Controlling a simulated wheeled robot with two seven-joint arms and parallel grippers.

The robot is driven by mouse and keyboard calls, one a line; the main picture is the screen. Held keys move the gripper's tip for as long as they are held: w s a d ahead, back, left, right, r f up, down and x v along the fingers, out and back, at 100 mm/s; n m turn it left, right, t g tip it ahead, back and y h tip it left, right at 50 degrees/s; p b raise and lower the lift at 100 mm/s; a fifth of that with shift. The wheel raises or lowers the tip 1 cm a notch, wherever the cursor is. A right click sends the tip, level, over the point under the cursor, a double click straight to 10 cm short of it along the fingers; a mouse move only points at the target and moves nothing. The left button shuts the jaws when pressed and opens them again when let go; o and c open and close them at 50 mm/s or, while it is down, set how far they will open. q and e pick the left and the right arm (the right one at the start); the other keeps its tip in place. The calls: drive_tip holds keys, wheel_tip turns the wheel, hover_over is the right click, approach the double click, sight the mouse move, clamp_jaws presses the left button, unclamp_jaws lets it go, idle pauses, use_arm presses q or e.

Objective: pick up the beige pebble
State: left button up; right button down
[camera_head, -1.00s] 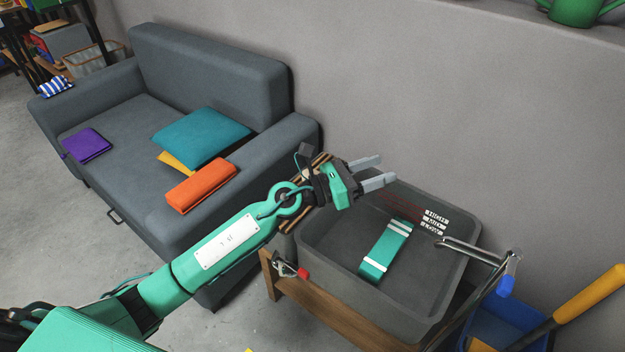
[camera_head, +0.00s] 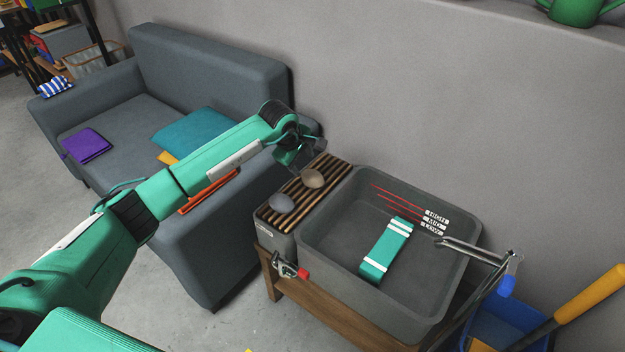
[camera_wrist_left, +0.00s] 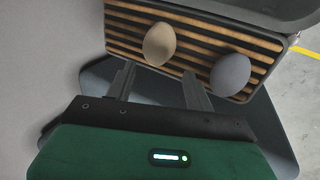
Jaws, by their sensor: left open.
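The beige pebble (camera_head: 313,179) lies on a slatted wooden rack (camera_head: 272,217) beside the grey basin. In the left wrist view the same pebble (camera_wrist_left: 159,44) lies just beyond the fingertips, roughly in line with the gap between them. My left gripper (camera_wrist_left: 159,76) is open and empty. In the head view the left gripper (camera_head: 312,146) is above and behind the rack's far end, its fingers partly hidden by the wrist. My right gripper is not in view.
A blue-grey pebble (camera_head: 281,203) lies near the beige one, towards the rack's near end, close to one finger in the wrist view. The grey basin (camera_head: 345,270) holds a teal block (camera_head: 387,252). A sofa (camera_head: 213,68) stands left, and the wall is close behind.

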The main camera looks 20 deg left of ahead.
sight(310, 175)
use_arm(q)
drive_tip(key=x, duration=0.5)
drive_tip(key=shift+f, duration=0.15)
drive_tip(key=shift+b+x, duration=0.45)
drive_tip(key=shift+x, duration=1.95)
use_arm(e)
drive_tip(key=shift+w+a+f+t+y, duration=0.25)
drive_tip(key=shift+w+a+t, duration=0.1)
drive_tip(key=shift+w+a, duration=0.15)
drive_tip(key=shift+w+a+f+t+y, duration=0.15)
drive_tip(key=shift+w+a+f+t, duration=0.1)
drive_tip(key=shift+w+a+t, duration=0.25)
use_arm(q)
drive_tip(key=shift+c, duration=0.4)
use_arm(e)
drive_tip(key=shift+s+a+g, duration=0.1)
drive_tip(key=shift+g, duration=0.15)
use_arm(q)
drive_tip(key=shift+w, duration=0.1)
drive_tip(key=c, duration=0.7)
